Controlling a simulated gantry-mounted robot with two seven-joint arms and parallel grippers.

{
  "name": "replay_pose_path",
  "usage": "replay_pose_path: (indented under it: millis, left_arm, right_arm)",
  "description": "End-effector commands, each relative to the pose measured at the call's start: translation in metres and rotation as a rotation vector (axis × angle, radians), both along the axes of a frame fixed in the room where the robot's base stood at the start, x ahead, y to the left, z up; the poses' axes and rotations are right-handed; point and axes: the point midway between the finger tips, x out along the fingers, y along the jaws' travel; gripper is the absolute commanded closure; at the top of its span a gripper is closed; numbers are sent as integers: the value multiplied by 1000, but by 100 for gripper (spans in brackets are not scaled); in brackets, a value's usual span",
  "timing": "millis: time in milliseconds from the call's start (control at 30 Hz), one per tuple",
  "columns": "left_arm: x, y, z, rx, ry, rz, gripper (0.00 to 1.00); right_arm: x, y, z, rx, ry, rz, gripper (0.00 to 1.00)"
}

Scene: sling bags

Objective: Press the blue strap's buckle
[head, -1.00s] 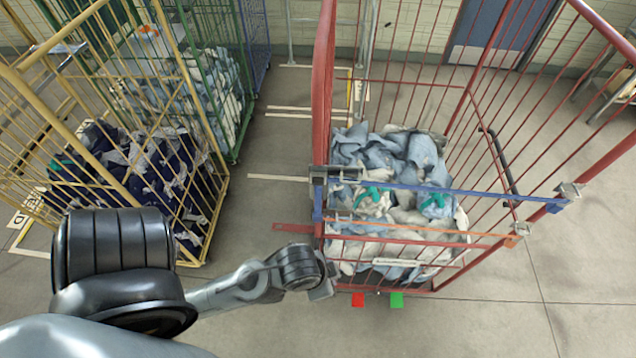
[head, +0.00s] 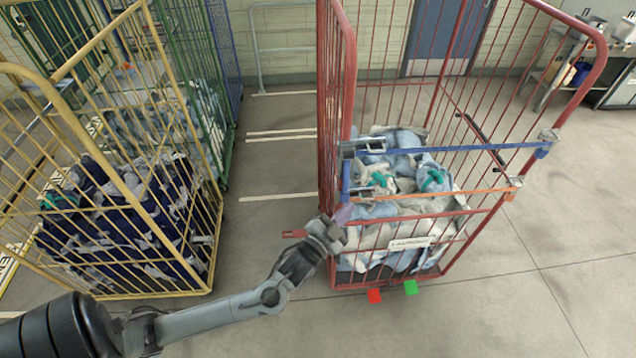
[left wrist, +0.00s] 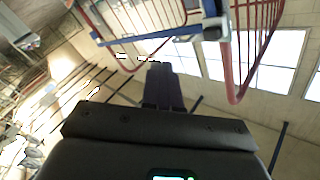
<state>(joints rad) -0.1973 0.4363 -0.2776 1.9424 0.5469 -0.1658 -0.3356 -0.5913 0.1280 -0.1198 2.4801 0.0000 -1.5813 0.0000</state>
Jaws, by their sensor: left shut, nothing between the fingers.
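The blue strap (head: 470,149) runs across the upper front of the red cage trolley (head: 337,110). A grey metal buckle (head: 362,147) sits at its left end by the cage's left front post, and another metal fitting (head: 547,142) is at its right end. My left gripper (head: 343,214) is shut and empty, below the left buckle near the left post; whether it touches anything is unclear. In the left wrist view, its dark fingers (left wrist: 163,85) point towards the blue strap (left wrist: 170,34) and a grey metal fitting (left wrist: 212,28), apart from them in the picture. My right gripper is not in view.
An orange strap (head: 450,195) crosses the cage below the blue one. Light blue and white bags (head: 400,232) fill the cage bottom. A yellow cage (head: 150,215) with dark bags stands at left, a green cage (head: 210,95) behind it. The floor between the cages is clear.

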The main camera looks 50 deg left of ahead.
Motion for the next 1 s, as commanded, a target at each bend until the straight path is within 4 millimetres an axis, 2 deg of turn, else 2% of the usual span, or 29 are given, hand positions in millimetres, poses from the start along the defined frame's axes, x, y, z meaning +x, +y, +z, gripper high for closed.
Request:
replay_pose_path:
  millis: [33, 100, 300, 767, 1000]
  left_arm:
    - [11, 4, 7, 23, -23, -3, 100]
    - [19, 5, 19, 37, -48, -9, 100]
    - [28, 6, 35, 46, -80, -13, 100]
    - [29, 7, 36, 46, -82, -13, 100]
    - [38, 19, 35, 48, -83, -13, 100]
  right_arm:
    - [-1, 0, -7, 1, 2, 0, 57]
    - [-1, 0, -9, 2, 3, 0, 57]
    - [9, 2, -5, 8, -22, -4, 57]
    - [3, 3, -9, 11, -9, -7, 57]
    - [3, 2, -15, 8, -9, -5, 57]
